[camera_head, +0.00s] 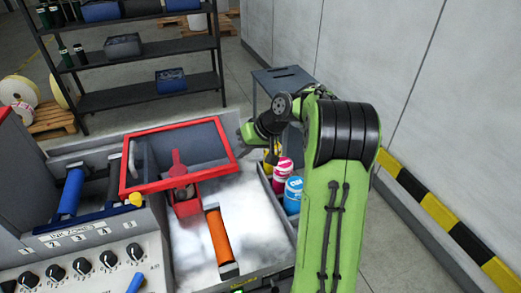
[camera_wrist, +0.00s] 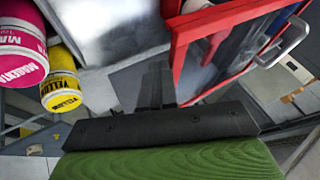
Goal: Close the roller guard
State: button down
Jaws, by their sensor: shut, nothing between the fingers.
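The roller guard is a red-framed clear panel (camera_head: 172,128) over the machine's bed, standing raised and tilted in the head view. In the wrist view its red frame (camera_wrist: 182,52) fills the upper right, with a silver handle (camera_wrist: 287,42) at its far right edge. My gripper (camera_head: 247,133) is beside the guard's right edge in the head view. In the wrist view my gripper's dark fingers (camera_wrist: 157,84) are together and empty, close to the red frame's left edge. I cannot tell whether they touch it.
Magenta (camera_head: 283,172) and cyan (camera_head: 293,194) ink tins stand right of the bed; a yellow tin (camera_wrist: 62,90) shows in the wrist view. An orange roller (camera_head: 220,237) lies on the bed. A control panel (camera_head: 88,262) is front left; a wall (camera_head: 420,80) is at right.

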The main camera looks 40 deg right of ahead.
aim_at(147, 175)
jog(key=w+a, duration=0.2)
jog(key=a, duration=0.6)
jog(key=w+a+b, duration=0.1)
jog(key=w+a, duration=0.1)
jog(key=a, duration=0.6)
jog(key=w+a, duration=0.2)
jog(key=a, duration=0.6)
jog(key=shift+a, duration=0.1)
